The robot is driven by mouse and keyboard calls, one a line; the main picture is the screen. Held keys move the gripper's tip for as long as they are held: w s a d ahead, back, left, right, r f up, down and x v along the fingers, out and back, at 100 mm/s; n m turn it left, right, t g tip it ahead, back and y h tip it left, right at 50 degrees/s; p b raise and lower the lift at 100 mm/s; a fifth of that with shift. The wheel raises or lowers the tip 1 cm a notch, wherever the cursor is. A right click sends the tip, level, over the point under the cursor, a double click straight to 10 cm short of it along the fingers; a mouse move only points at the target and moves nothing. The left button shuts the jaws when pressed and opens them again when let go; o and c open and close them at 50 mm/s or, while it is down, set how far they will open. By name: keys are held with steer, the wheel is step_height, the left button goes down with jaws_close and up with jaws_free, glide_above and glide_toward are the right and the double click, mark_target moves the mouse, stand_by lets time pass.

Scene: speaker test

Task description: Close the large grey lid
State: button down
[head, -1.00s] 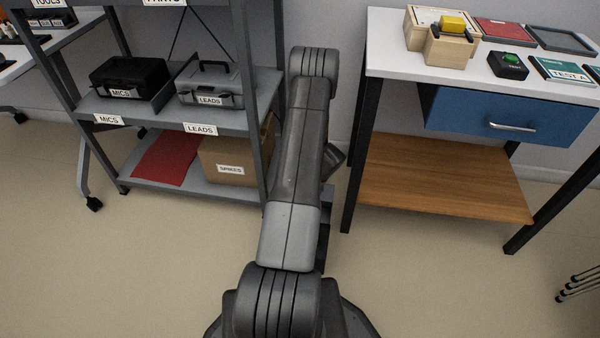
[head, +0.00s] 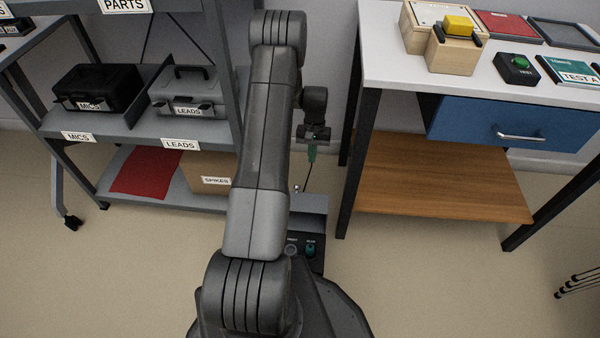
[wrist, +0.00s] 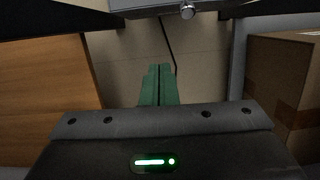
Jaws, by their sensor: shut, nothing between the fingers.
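No thing in view is plainly the task's large grey lid. The grey case marked LEADS (head: 188,93) on the middle shelf has a grey top with a handle, and its lid looks down. My gripper (head: 312,155) is shut and empty, pointing down between the shelf unit and the bench, well right of that case and apart from it. Its green fingers (wrist: 158,88) are together in the wrist view. Below it in the head view is a flat grey surface (head: 312,208), partly hidden by my arm; I cannot tell whether this is the lid.
A black case marked MICS (head: 95,87) stands left of the grey case. Below are a red sheet (head: 145,172) and a cardboard box (head: 205,172). The bench (head: 385,70) at right has a blue drawer (head: 480,118) and a wooden lower shelf (head: 440,185). Open floor lies in front.

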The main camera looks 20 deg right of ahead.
steer(key=s+a+f+b, duration=0.2)
steer(key=s+f+b, duration=0.2)
steer(key=f, duration=0.5)
steer(key=shift+s+a+f, duration=0.2)
steer(key=shift+s+f, duration=0.15)
steer(key=shift+s, duration=0.35)
